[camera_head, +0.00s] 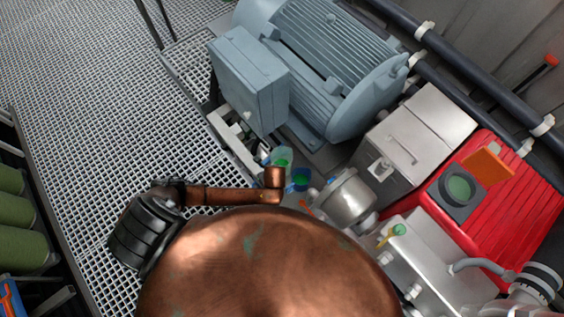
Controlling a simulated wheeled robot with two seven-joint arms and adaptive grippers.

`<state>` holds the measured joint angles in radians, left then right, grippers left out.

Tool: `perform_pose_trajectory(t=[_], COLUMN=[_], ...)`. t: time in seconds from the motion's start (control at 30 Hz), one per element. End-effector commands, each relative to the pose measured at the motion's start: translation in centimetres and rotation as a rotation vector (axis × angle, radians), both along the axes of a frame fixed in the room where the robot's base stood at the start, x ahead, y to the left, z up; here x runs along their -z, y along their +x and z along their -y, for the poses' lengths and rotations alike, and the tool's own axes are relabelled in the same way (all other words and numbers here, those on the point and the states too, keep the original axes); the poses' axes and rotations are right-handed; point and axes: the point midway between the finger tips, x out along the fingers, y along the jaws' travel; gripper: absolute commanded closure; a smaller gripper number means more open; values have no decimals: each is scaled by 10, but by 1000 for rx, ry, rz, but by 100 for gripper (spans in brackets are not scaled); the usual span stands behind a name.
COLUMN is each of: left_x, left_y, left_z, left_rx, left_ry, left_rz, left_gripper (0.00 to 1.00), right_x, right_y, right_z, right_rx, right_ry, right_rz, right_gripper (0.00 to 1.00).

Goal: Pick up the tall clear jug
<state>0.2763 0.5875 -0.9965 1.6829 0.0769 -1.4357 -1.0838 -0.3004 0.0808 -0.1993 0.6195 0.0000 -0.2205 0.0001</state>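Two small bluish see-through containers with green inside stand close together near the middle of the head view. The upper one (281,155) is partly hidden behind the upturned end of a copper pipe. The lower one (301,180) is just right of that pipe end. Both are small in the picture, and I cannot tell for sure which of them, if either, is the tall clear jug. Neither of my grippers is in view, and nothing is seen touching the containers.
A large copper vessel (265,265) with a side pipe (222,195) fills the lower middle. A blue-grey motor (325,60) stands behind the containers. A steel pot (349,197), metal box (418,132) and red ribbed unit (510,195) crowd the right. Open grating (90,100) lies left.

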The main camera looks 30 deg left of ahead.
Motion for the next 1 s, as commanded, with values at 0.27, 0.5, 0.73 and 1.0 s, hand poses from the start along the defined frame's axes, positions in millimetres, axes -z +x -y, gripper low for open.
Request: perform_pose_trajectory(t=[0.27,0.5,0.73,1.0], left_x=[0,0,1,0], left_y=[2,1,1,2], left_z=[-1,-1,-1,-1], left_rx=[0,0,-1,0], left_ry=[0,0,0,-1], left_rz=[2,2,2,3], left_gripper=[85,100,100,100], right_x=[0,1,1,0], right_y=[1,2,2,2], right_z=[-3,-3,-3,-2], right_rx=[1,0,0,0], right_ry=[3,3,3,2], right_rz=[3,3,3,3], right_gripper=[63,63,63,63])
